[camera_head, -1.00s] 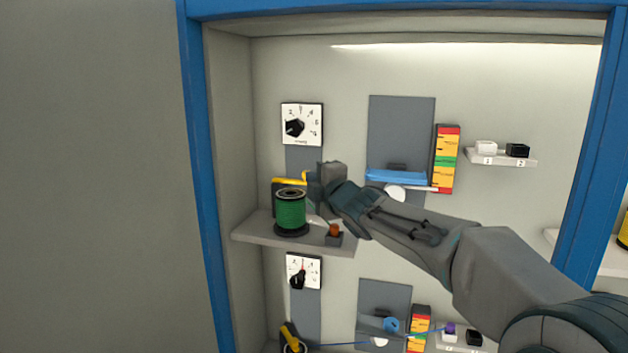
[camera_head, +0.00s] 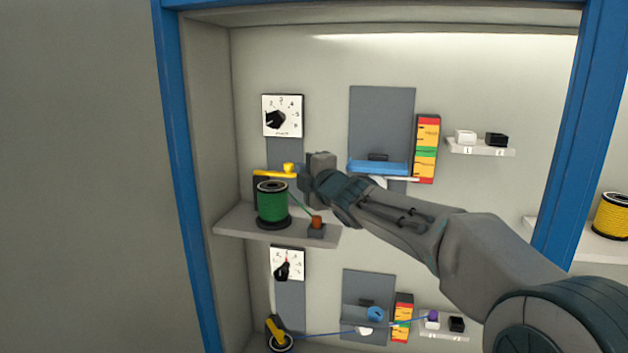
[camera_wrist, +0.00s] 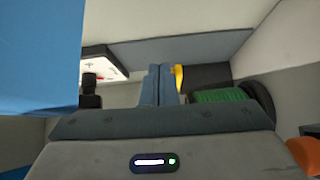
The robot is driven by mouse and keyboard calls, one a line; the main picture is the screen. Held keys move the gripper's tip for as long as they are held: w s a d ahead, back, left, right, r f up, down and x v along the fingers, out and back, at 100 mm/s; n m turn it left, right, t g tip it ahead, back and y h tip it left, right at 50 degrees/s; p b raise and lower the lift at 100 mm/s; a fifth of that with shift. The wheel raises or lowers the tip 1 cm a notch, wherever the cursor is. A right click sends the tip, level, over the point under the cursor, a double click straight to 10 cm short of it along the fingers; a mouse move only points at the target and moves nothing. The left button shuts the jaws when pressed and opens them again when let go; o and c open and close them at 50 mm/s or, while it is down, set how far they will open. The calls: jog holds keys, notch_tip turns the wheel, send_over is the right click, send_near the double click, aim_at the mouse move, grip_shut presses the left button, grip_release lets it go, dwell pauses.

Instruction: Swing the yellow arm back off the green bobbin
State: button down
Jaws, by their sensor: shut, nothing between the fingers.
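The green bobbin (camera_head: 272,205) stands upright on the upper shelf; it also shows on its side in the wrist view (camera_wrist: 218,96). The yellow arm (camera_head: 270,173) lies roughly level behind the bobbin's top, with a yellow knob (camera_head: 289,168) at its right end. I cannot tell whether it touches the bobbin. My gripper (camera_head: 308,178) is shut and empty, just right of the knob. In the wrist view the closed fingers (camera_wrist: 160,84) are beside a small visible piece of the yellow arm (camera_wrist: 179,78). The rest of the arm is hidden there.
A dial (camera_head: 282,116) is above. A blue bar (camera_head: 378,167) is close right of my gripper. A lower station has a yellow lever (camera_head: 275,330).

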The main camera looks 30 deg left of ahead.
jog(key=s+b+v, duration=0.1)
jog(key=b+v, duration=0.2)
jog(key=v, duration=1)
jog(key=shift+r, duration=0.1)
